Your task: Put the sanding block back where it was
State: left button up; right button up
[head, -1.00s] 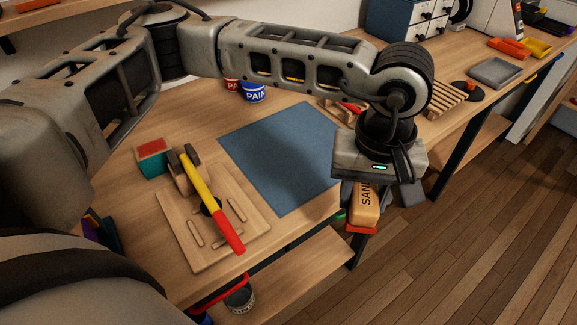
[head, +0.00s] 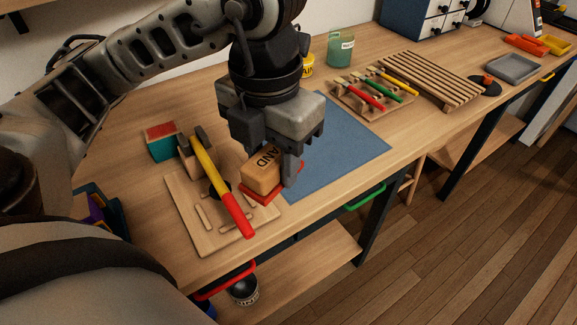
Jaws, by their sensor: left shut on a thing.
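The sanding block (head: 262,174) has a tan wooden body with dark lettering, partly readable as "AND", and a red base. My left gripper (head: 270,165) is shut on it and holds it near the right edge of the wooden tool board (head: 193,245), beside the blue mat (head: 345,150). I cannot tell whether the block touches the board. On the board a hammer (head: 215,180) with a yellow and red handle lies across the pegs. Part of the block is hidden behind the gripper fingers. My right gripper is not in view.
A teal and red block (head: 161,142) stands left of the hammer head. A wooden rack (head: 364,100) with coloured-handled tools, a slatted board (head: 431,80) and a green cup (head: 340,48) stand farther back. The mat's right part is clear.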

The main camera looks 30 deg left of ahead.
pick_arm(q)
jog(key=shift+w+a+f+n, duration=0.1)
jog(key=shift+w+a+n, duration=0.1)
jog(key=shift+a+n, duration=0.1)
jog(key=w+a+f, duration=0.1)
jog(key=w+f, duration=0.1)
jog(key=w, duration=0.1)
jog(key=w+a+f, duration=0.2)
jog(key=w+f, duration=0.1)
jog(key=w, duration=0.1)
jog(key=w+a+f+p, duration=0.1)
jog(key=w+a+f, duration=0.1)
jog(key=w+f, duration=0.1)
jog(key=shift+w+f, duration=0.25)
jog(key=shift+w, duration=0.4)
jog(key=shift+w+a+f, duration=0.2)
jog(key=shift+w+f, duration=0.15)
jog(key=shift+f, duration=0.15)
notch_tip(320, 180, down, 3)
jog(key=shift+w+p, duration=0.1)
jog(key=shift+p, duration=0.45)
jog(key=shift+f+b, duration=0.35)
jog(key=shift+f, duration=0.05)
jog(key=o, duration=0.9)
jog(key=shift+r, duration=0.1)
jog(key=shift+o, duration=0.2)
notch_tip(320, 180, up, 12)
jog(key=shift+r, duration=0.2)
